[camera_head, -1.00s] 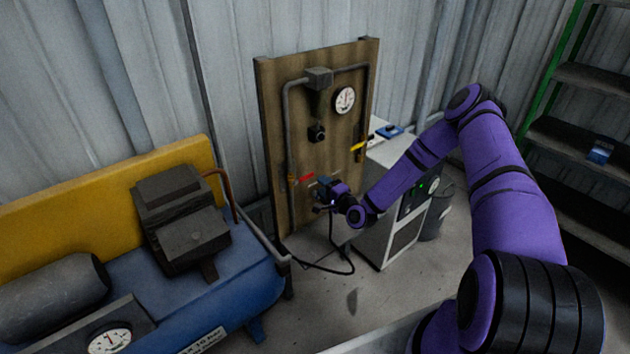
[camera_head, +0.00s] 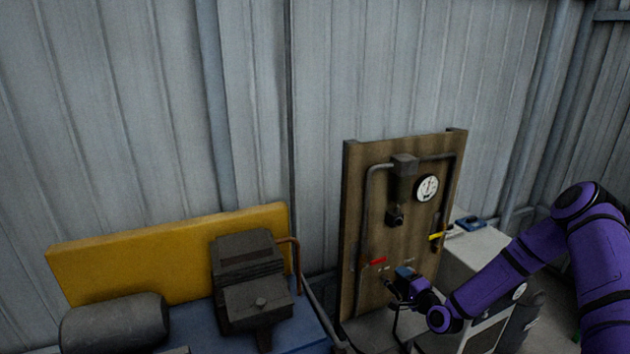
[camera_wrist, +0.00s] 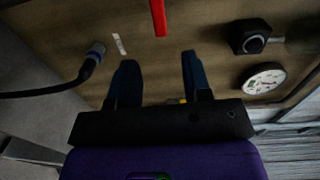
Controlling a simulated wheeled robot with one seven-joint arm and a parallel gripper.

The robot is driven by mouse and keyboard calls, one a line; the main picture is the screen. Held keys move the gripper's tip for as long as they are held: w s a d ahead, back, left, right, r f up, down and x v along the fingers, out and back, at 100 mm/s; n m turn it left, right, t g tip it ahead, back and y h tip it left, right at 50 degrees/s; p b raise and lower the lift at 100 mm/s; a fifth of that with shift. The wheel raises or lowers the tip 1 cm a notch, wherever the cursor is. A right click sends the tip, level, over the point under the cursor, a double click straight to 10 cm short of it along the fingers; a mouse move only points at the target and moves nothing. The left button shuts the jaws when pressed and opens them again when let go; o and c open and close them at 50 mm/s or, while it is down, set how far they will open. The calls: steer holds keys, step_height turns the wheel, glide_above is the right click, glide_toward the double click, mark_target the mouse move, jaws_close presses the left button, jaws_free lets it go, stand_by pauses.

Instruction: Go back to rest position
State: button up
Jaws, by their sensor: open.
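My gripper (camera_head: 397,285) is at the lower front of an upright wooden panel (camera_head: 376,232), at the end of my purple arm. In the wrist view its two dark blue fingers (camera_wrist: 158,72) are spread apart with nothing between them. A red lever (camera_head: 376,261) is on the panel just above the gripper; it also shows in the wrist view (camera_wrist: 158,17), ahead of the fingertips and apart from them. A hose end with a grey-blue fitting (camera_wrist: 96,50) is at the panel, left of the fingers in the wrist view.
The panel carries pipes, a round gauge (camera_head: 426,188) and a yellow lever (camera_head: 438,236). A pale cabinet (camera_head: 480,246) stands right of it, under my forearm. A compressor with a dark motor (camera_head: 250,285) and yellow board (camera_head: 130,255) stands left. A corrugated wall (camera_head: 250,90) closes the back.

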steer(key=s+r+n+g+h, duration=0.35)
steer(key=r+n, duration=0.25)
steer(key=r, duration=1)
steer(key=s+r+n+g+h, duration=0.3)
steer(key=s+r+n+g, duration=0.2)
steer(key=r, duration=1.2)
steer(key=s+r+n+g+h, duration=0.1)
steer(key=s+r+g, duration=0.1)
steer(key=s+r, duration=1.1)
steer(key=s+a, duration=0.1)
steer(key=s, duration=0.8)
steer(key=s+a+r+n+y, duration=0.1)
steer(key=s+a, duration=0.1)
steer(key=s, duration=0.8)
steer(key=shift+r+n+g, duration=0.3)
steer(key=shift+g, duration=0.15)
steer(key=shift+y, duration=0.25)
